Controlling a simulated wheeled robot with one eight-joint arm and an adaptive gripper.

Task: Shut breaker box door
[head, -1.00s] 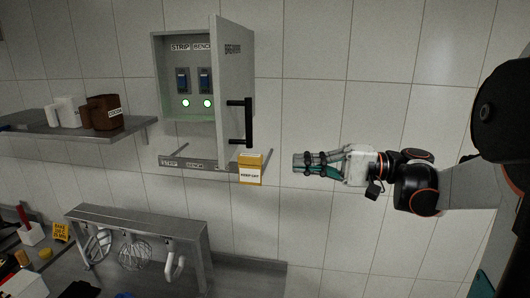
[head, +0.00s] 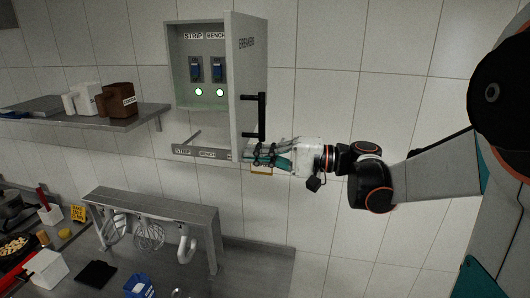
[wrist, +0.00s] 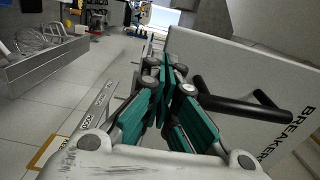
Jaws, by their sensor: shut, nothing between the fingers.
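The breaker box (head: 203,97) is a grey wall box with two switches and two green lights inside. Its door (head: 250,60) stands open, hinged on the right and swung outward, with a black bar handle (head: 262,115) on its outer face. My gripper (head: 258,155) is shut and empty, just below the handle at the door's lower edge. In the wrist view my shut fingers (wrist: 172,90) are close to the door's outer face (wrist: 230,75) and the handle (wrist: 235,108). I cannot tell whether they touch the door.
A yellow tag (head: 261,171) shows partly behind my gripper. A shelf (head: 120,122) with brown and white containers is at the left. A rack (head: 150,210) with hanging whisks stands below.

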